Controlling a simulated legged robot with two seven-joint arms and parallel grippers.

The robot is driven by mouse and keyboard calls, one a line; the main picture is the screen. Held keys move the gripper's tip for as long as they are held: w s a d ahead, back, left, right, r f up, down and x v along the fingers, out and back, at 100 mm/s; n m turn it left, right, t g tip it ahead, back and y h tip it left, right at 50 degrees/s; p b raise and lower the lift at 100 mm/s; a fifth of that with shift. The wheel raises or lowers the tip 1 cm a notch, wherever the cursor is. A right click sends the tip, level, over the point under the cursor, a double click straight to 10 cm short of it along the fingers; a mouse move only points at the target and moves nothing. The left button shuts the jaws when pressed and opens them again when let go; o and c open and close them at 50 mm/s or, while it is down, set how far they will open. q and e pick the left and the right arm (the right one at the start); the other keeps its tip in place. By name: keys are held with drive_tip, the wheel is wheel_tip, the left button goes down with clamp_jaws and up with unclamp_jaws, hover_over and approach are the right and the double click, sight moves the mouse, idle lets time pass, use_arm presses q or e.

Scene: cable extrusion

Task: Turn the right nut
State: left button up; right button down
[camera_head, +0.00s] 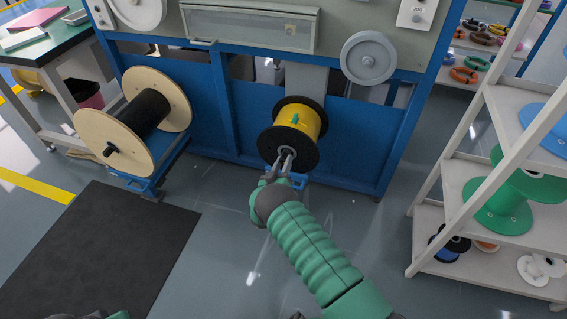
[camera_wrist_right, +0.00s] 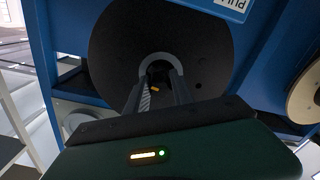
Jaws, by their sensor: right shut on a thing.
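A black-flanged spool with yellow cable (camera_head: 309,117) is mounted on the front of the blue machine. The nut (camera_head: 286,153) sits at the centre of its near flange. My right gripper (camera_head: 285,160) reaches it from the front and is shut on it. In the right wrist view, the two fingers of my right gripper (camera_wrist_right: 155,85) lie on either side of the grey round nut (camera_wrist_right: 156,62), against the black flange (camera_wrist_right: 205,45). The fingers partly hide the nut. My left gripper is not in view; only a bit of my arm shows at the bottom edge.
A white shelf (camera_head: 456,175) with green spools (camera_head: 500,205) stands at the right. A dark mat (camera_head: 100,245) lies on the open floor at lower left.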

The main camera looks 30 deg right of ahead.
drive_tip(key=n, duration=0.2)
drive_tip(key=f+n, duration=0.1)
drive_tip(key=n, duration=0.1)
drive_tip(key=shift+s+a+n+b, duration=0.15)
drive_tip(key=shift+n+b, duration=0.15)
drive_tip(key=shift+b, duration=0.05)
drive_tip(key=n+b, duration=0.1)
drive_tip(key=n, duration=0.4)
drive_tip(key=shift+r, duration=0.15)
drive_tip(key=n+b, duration=0.1)
drive_tip(key=n, duration=0.4)
drive_tip(key=shift+s+r+n, duration=0.1)
drive_tip(key=shift+n, duration=0.3)
drive_tip(key=n, duration=0.4)
drive_tip(key=shift+r+b, duration=0.1)
drive_tip(key=shift+b, duration=0.2)
drive_tip(key=shift+n, duration=0.3)
drive_tip(key=c, duration=1.1)
unclamp_jaws()
drive_tip(key=shift+r, duration=0.2)
